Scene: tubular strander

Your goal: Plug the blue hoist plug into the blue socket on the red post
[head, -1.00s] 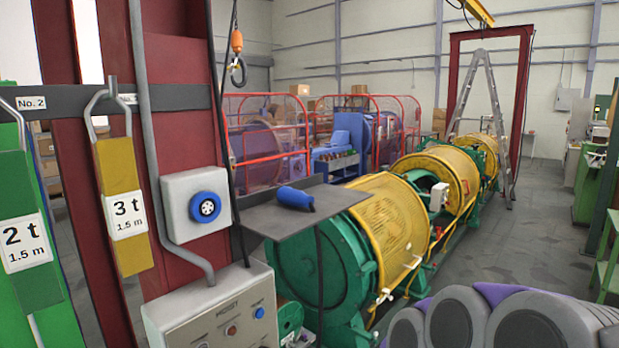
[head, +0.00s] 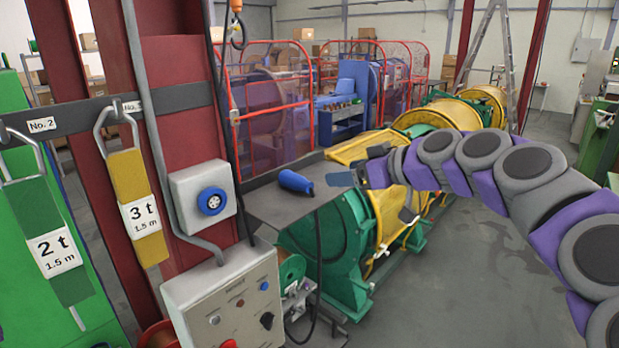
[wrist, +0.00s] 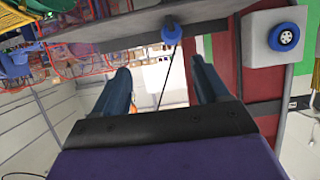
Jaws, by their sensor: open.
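The blue hoist plug (head: 296,182) lies on its side on the grey shelf (head: 262,207) beside the red post (head: 182,82). The blue socket (head: 211,201) faces outward from a pale box on the post, left of the plug. My gripper (head: 358,165) is open and empty, just right of the plug and apart from it. In the wrist view, the plug (wrist: 171,33) shows beyond my spread fingers (wrist: 161,70), between their tips. The socket (wrist: 286,38) is at the upper right there. The plug's contact end is not clear.
A hoist control box (head: 228,308) with knobs sits below the socket. Lifting slings (head: 137,205) hang at left. A green and yellow strander (head: 345,250) stands behind and below the shelf. A hanging cable runs beside the post. The floor at right is open.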

